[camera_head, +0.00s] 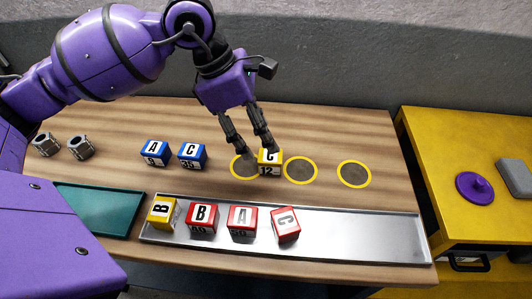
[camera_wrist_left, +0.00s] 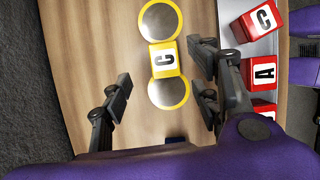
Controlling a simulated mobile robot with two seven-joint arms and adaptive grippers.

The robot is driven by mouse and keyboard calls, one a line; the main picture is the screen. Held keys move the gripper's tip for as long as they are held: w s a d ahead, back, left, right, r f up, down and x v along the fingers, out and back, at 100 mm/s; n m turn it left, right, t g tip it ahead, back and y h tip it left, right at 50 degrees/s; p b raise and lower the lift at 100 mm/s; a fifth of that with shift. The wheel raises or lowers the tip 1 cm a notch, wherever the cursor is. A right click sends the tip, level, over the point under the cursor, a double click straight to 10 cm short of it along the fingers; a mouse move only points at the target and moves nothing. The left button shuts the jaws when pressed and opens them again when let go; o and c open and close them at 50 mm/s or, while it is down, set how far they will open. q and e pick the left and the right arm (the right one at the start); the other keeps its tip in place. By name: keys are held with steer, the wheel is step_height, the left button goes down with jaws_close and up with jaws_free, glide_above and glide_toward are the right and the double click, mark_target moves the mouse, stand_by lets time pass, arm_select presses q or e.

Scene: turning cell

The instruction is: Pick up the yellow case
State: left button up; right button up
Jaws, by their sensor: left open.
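A yellow case (camera_head: 269,163) marked C and 12 stands on the wooden table, between two yellow-ringed grey discs. It also shows in the left wrist view (camera_wrist_left: 165,60), ahead of the fingertips. My left gripper (camera_head: 247,149) is open, its fingers pointing down at the table close to this case; the right finger tip is just behind it. In the wrist view the left gripper (camera_wrist_left: 160,88) has its fingers wide apart and nothing between them is held. A second yellow case (camera_head: 162,211), marked B, lies at the left end of the metal tray (camera_head: 350,228). My right gripper is not in view.
Several red cases (camera_head: 202,218) stand in the tray. Two blue cases (camera_head: 155,153) and two grey metal parts (camera_head: 46,144) are at the table's left. A teal tray (camera_head: 98,211) lies front left. A yellow cabinet (camera_head: 440,150) stands right. The ringed disc (camera_head: 354,174) at right is empty.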

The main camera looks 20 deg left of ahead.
mark_target(270, 156)
arm_select(q)
steer(key=shift+d+f+m, duration=0.1)
steer(key=shift+d+m, duration=0.05)
steer(key=shift+m, duration=0.15)
steer(key=shift+s+f, duration=0.15)
steer(key=shift+f, duration=0.1)
steer(key=p+x, duration=0.1)
steer(key=x, duration=0.6)
steer(key=shift+s, duration=0.1)
steer(key=c, duration=1.3)
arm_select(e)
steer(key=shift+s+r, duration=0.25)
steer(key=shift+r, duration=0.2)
arm_select(q)
steer(key=shift+r, duration=0.2)
steer(key=shift+c, duration=0.2)
